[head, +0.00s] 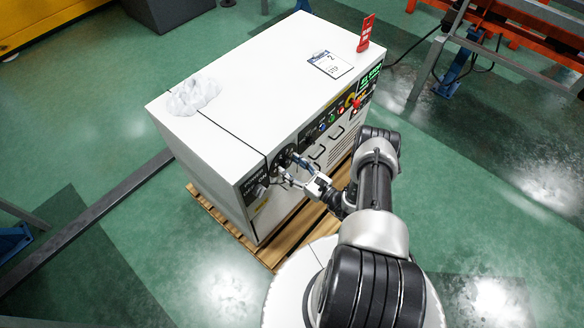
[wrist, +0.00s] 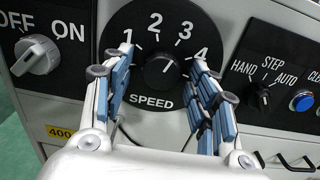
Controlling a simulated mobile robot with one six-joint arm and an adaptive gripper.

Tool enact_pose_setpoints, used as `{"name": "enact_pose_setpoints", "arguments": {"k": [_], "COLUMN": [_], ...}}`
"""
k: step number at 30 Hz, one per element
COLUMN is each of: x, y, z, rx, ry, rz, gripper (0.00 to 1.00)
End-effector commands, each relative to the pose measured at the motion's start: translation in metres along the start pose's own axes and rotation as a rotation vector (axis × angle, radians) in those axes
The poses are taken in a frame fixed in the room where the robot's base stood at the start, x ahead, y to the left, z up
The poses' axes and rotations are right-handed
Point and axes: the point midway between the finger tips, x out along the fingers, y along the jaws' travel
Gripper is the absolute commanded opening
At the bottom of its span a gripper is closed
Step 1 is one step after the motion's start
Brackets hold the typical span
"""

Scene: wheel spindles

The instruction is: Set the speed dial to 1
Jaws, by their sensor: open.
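The speed dial (wrist: 160,58) is a round black knob above the word SPEED, with the numbers 1 to 4 around its upper side. A short white mark on it points up and right, between 3 and 4; the exact setting is hard to tell. My gripper (wrist: 163,62) is open, one blue-padded finger on each side of the dial. I cannot tell whether the fingers touch it. In the head view my gripper (head: 290,172) is at the front panel of the white cabinet (head: 250,90), and the dial is partly hidden behind it.
An OFF/ON switch (wrist: 36,55) is left of the dial. A HAND/STEP/AUTO selector (wrist: 262,95) and a blue button (wrist: 302,100) are to its right. A crumpled white bag (head: 193,95) and a card (head: 329,64) lie on the cabinet, which stands on a wooden pallet (head: 275,258).

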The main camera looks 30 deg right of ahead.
Motion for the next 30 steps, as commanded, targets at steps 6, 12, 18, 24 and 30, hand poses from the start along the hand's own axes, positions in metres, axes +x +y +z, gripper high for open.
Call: {"name": "enact_pose_setpoints", "arguments": {"k": [6, 12, 18, 24, 30], "x": [0.0003, 0.0001, 0.0, 0.0, -0.0001], "y": [-0.0004, -0.0003, -0.0003, 0.0, 0.0002], "z": [0.0003, 0.0002, 0.0001, 0.0, -0.0001], "rx": [0.0, -0.001, -0.001, 0.0, -0.003], "ry": [0.0, 0.0, 0.0, 0.0, 0.0], "rz": [-0.001, 0.0, 0.0, 0.0, 0.001], "gripper": [0.54, 0.41, 0.28, 0.14, 0.09]}}
